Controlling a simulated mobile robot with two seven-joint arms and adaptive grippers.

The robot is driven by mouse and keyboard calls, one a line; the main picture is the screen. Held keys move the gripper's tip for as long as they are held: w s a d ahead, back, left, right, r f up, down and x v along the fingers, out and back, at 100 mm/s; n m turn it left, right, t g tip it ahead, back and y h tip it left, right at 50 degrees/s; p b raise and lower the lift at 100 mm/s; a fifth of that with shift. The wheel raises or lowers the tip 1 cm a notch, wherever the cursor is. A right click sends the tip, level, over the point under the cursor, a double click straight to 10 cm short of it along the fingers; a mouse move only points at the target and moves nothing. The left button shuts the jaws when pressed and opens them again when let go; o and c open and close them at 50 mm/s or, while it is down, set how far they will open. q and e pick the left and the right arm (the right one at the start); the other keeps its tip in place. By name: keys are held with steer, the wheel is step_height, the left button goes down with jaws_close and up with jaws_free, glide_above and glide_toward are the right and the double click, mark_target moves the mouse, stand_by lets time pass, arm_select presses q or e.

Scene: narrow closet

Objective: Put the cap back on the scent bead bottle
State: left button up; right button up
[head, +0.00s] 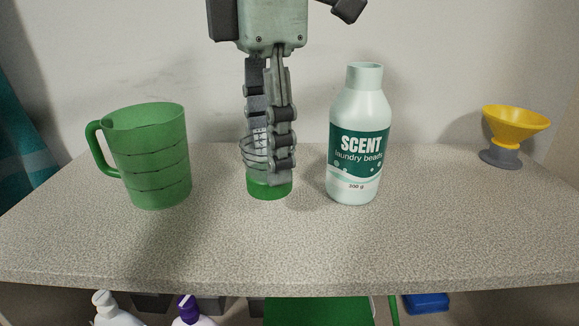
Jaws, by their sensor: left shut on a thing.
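The scent bead bottle (358,107) is white with a dark green label and stands upright on the counter, right of centre. Its narrow neck at the top is bare, with no cap on it. A green round cap (269,190) is at the counter surface to the left of the bottle. My left gripper (268,172) points straight down and is shut on the cap; its fingers hide the cap's upper part. I cannot tell whether the cap touches the counter. My right gripper is not in view.
A green measuring jug (152,158) stands at the left, its handle facing left. A yellow funnel-like cup on a grey base (515,125) stands at the far right. The speckled counter (300,250) is clear in front. Bottles (115,312) show below it.

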arm_select(q)
steer(key=s+a+r, duration=0.5)
steer(key=s, duration=0.1)
steer(key=shift+a+b, duration=0.35)
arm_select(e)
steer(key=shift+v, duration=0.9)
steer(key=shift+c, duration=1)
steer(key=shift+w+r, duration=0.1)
